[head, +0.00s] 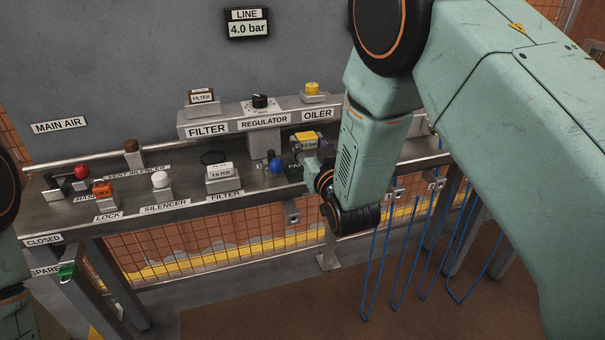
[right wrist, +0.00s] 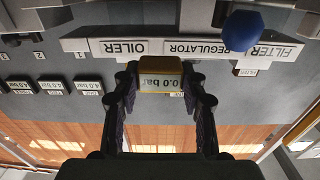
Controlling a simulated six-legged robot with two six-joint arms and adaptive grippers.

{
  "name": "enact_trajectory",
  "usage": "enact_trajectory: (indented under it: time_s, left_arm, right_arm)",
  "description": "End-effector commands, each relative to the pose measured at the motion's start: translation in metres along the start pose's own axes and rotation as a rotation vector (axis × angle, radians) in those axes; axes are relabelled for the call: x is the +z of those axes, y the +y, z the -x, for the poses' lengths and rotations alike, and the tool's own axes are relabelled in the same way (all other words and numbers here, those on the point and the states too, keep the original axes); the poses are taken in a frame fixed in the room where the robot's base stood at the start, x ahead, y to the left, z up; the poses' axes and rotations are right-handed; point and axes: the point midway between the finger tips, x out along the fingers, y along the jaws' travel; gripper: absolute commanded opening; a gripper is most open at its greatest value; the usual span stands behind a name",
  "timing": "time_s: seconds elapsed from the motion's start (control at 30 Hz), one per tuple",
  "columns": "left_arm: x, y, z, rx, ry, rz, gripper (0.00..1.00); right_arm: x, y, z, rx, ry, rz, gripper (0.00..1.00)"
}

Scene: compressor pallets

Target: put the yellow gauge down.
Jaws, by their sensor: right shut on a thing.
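The yellow gauge (head: 307,137) has a display that seems to read 0.0 bar. My right gripper (head: 312,160) is shut on it, in front of the labelled filter, regulator and oiler block. In the right wrist view, which is upside down, the gauge (right wrist: 161,78) sits between the two dark fingertips (right wrist: 162,84). I cannot tell whether its underside touches anything. My left gripper is out of view; only parts of my left arm show at the left edge.
A blue ball-shaped knob (head: 275,166) stands close left of the gauge and shows in the right wrist view (right wrist: 242,31). The grey bench (head: 130,194) also carries a filter block (head: 222,180), a white silencer (head: 161,181) and an orange lock (head: 103,191). Blue hoses (head: 399,260) hang at right.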

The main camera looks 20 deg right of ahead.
Motion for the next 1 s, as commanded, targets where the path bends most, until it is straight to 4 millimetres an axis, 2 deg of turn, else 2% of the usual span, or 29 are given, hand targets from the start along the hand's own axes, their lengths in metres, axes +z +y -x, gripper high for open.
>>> enact_trajectory:
  time_s: [0.1,0.17,0.4,0.67,0.9,1.0]
  left_arm:
    - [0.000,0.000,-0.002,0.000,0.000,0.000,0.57]
    - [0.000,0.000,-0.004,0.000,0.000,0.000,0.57]
    - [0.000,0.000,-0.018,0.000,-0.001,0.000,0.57]
    - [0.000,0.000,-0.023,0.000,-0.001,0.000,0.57]
    - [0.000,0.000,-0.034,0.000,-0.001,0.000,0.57]
    - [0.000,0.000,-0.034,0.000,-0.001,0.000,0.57]
  right_arm:
    - [-0.014,0.005,-0.017,-0.007,0.002,0.011,0.00]
    - [-0.012,0.006,-0.019,-0.009,-0.002,0.013,0.00]
    - [0.032,0.007,-0.020,-0.010,-0.004,0.015,0.00]
    - [0.051,0.005,-0.020,-0.010,-0.001,0.015,0.00]
    - [0.083,0.003,-0.019,-0.010,-0.002,0.015,0.00]
    - [0.084,0.003,-0.019,-0.011,0.000,0.015,0.00]
